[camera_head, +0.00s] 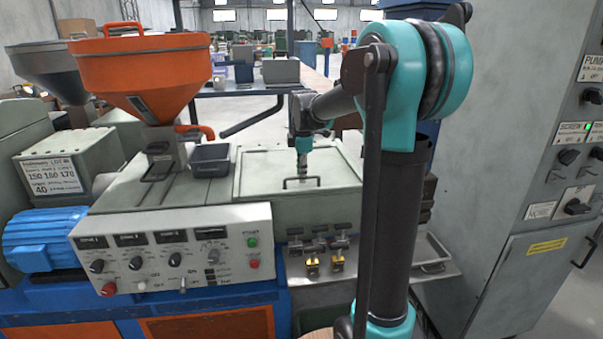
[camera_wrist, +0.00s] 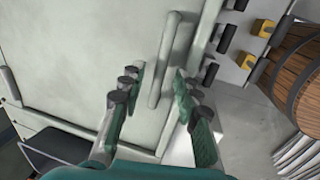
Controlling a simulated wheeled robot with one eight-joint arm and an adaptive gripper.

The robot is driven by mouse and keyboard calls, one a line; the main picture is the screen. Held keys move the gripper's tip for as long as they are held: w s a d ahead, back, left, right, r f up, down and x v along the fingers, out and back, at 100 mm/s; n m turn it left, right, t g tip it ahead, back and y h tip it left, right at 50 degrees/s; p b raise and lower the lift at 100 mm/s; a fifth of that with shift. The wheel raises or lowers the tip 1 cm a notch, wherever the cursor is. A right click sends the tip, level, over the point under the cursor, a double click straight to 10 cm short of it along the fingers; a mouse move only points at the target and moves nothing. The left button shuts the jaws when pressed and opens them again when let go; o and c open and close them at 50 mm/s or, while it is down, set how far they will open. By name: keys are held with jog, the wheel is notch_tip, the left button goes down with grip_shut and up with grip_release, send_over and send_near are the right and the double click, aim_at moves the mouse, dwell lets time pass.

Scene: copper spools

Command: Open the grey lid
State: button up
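The grey lid (camera_head: 262,165) is a flat pale grey-green panel on top of the machine, and it lies closed. A thin bar handle (camera_head: 290,179) sits near its front edge. In the wrist view the lid (camera_wrist: 75,60) fills the left and middle, and the handle (camera_wrist: 162,70) runs up the picture. My gripper (camera_head: 303,176) points down over the handle. In the wrist view my gripper (camera_wrist: 156,90) is open, with one finger on each side of the handle's near end. The fingers hold nothing. I cannot tell how far above the lid the tips are.
A dark open tray (camera_head: 211,160) stands left of the lid, beside the orange hopper (camera_head: 145,65). Valves with yellow parts (camera_head: 312,265) are below the lid's front. A tall grey cabinet (camera_head: 500,130) stands at the right. A wooden round thing (camera_wrist: 305,80) shows at the wrist view's right.

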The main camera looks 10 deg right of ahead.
jog(key=shift+f, duration=0.15)
jog(key=shift+c, duration=0.3)
grip_shut()
